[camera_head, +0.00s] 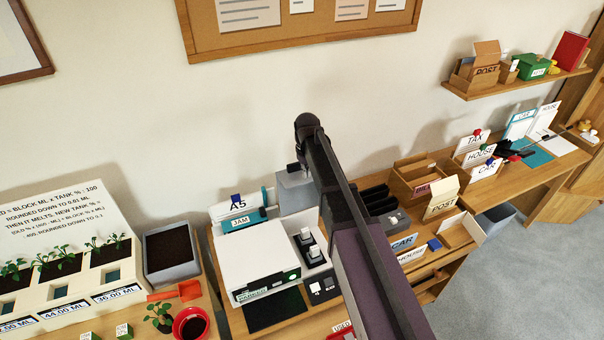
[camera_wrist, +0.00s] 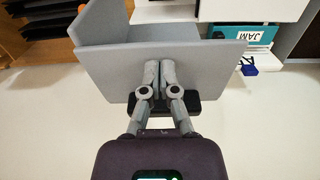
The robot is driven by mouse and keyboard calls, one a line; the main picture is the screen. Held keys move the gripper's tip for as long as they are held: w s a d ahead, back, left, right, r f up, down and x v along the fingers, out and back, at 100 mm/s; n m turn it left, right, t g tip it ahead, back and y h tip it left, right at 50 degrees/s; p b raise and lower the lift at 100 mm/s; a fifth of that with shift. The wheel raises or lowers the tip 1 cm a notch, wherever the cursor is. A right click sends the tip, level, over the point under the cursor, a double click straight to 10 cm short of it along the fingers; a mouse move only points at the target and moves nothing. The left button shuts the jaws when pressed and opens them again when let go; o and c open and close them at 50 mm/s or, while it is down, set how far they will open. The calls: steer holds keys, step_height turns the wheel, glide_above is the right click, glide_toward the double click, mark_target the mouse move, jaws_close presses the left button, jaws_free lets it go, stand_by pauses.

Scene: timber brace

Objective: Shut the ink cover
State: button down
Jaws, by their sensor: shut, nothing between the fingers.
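The ink cover appears to be the grey panel (camera_head: 296,190) standing raised at the back of the white printer (camera_head: 262,258). In the wrist view the same grey panel (camera_wrist: 110,68) fills the upper middle, with a second grey face joined at its left. My gripper (camera_wrist: 153,65) is shut and empty. Its fingertips overlap the panel in that view; I cannot tell whether they touch it. In the head view my gripper (camera_head: 301,167) is at the panel's upper edge, partly hidden by my arm.
A JAM box (camera_head: 240,222) with an A5 sign stands behind the printer at left. Planters (camera_head: 62,270) and a soil bin (camera_head: 170,253) are at left. The wall behind is bare below the corkboard (camera_head: 290,42).

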steer(key=shift+f+b, duration=0.4)
steer(key=shift+f, duration=0.1)
steer(key=shift+s+d+f+b, duration=0.15)
steer(key=shift+s+f+b, duration=0.45)
steer(key=shift+b, duration=0.6)
steer(key=shift+w+a+r, duration=0.1)
steer(key=shift+w+a, duration=0.1)
steer(key=s+d+f+b, duration=0.2)
steer(key=s+f+b, duration=0.1)
steer(key=s+b, duration=0.2)
steer(key=shift+s+d, duration=0.15)
steer(key=shift+d, duration=0.05)
stand_by(2.4)
steer(key=shift+w+r+p, duration=0.2)
steer(key=shift+r+p, duration=0.3)
steer(key=shift+p, duration=0.3)
steer(key=shift+d+p, duration=0.15)
steer(key=shift+p, duration=0.75)
steer(key=shift+s, duration=0.1)
